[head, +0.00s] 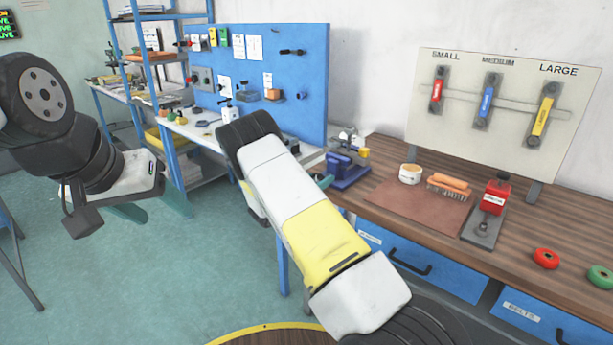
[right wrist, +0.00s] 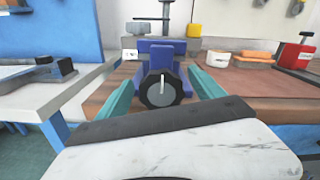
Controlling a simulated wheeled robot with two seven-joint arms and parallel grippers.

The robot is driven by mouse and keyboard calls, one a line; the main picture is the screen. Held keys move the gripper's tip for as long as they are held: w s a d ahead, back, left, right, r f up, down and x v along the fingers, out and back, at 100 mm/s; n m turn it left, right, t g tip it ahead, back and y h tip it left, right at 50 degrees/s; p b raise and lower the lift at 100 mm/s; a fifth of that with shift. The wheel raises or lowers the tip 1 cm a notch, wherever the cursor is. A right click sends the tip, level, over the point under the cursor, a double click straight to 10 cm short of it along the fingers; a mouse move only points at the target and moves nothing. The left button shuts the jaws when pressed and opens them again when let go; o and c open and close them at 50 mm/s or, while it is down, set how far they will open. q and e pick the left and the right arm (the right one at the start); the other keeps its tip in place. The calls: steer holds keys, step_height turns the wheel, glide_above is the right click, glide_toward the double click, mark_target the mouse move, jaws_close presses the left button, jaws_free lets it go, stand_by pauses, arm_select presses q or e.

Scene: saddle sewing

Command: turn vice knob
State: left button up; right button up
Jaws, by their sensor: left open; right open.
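The blue-purple vice (head: 349,170) stands on the left end of the wooden bench. In the right wrist view the vice (right wrist: 160,51) is straight ahead, with its round black knob (right wrist: 161,91) facing me and a white line on it near upright. My right gripper (right wrist: 161,77) is open, its teal fingers on either side of the knob with gaps showing. In the head view the knob is hidden and my right arm covers most of that gripper. My left gripper (head: 152,205) is open and empty over the floor at the left, far from the vice.
On the bench (head: 390,150) are a brown mat (head: 420,207), a round tin (head: 410,173), an orange brush (head: 448,186), a red device (head: 496,195) and red (head: 545,258) and green (head: 600,277) rolls. A tool board (head: 490,125) stands behind. A white table (right wrist: 50,85) is left of the vice.

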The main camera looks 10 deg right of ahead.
steer(key=shift+c, duration=0.5)
steer(key=c, duration=1.3)
